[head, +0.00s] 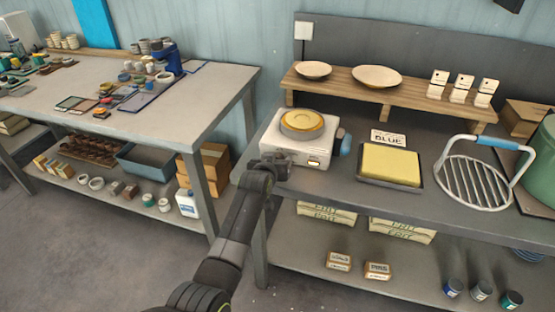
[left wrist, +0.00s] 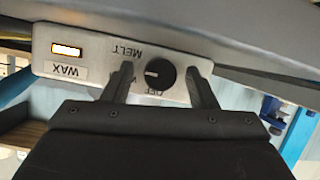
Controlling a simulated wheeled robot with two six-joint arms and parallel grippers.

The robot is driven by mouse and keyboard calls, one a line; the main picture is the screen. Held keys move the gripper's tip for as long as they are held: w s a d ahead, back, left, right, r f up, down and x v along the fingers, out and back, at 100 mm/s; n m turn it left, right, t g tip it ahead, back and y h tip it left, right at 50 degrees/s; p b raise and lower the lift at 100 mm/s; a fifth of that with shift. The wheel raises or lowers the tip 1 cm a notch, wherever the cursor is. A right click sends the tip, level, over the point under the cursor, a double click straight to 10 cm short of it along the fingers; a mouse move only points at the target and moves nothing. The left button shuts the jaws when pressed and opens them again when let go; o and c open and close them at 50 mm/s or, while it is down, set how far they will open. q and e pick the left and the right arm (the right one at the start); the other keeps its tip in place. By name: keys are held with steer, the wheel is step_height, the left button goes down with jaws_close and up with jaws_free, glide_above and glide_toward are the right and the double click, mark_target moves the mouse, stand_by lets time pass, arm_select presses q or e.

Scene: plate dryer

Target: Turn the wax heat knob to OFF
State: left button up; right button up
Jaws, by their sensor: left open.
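The white wax heater (head: 287,152) stands at the left end of the dark bench, with a round pan of yellow wax (head: 302,121) on top. In the left wrist view its front panel appears upside down. The black wax heat knob (left wrist: 160,74) has a white mark pointing to the picture's left, towards a label partly hidden by a finger. MELT is above the knob and OFF below it. My left gripper (head: 270,168) is open at the panel; its fingers (left wrist: 162,76) stand either side of the knob with gaps. The gripper hides the knob in the head view.
A lit indicator (left wrist: 67,50) sits above the WAX label. A blue handle (head: 346,145) is at the heater's right side. A tray with a yellow slab (head: 390,164) and a wire rack (head: 475,178) stand further right. A shelf (head: 350,87) with dishes runs behind.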

arm_select(q)
steer(key=shift+s+r, duration=0.1)
steer(key=shift+s, duration=0.05)
steer(key=shift+c, duration=2.1)
steer(key=c, duration=0.6)
steer(key=shift+o, duration=0.2)
steer(key=shift+a+n+h+p, duration=0.15)
steer(key=shift+n+h+p, duration=0.3)
steer(key=shift+n, duration=0.25)
steer(key=shift+n+g+h, duration=0.3)
steer(key=shift+n+h, duration=0.05)
steer(key=shift+n, duration=0.15)
steer(key=shift+n+h+b, duration=0.45)
steer(key=shift+n+h, duration=0.05)
steer(key=shift+n, duration=0.2)
arm_select(e)
steer(key=shift+s+a, duration=0.1)
steer(key=shift+s, duration=0.35)
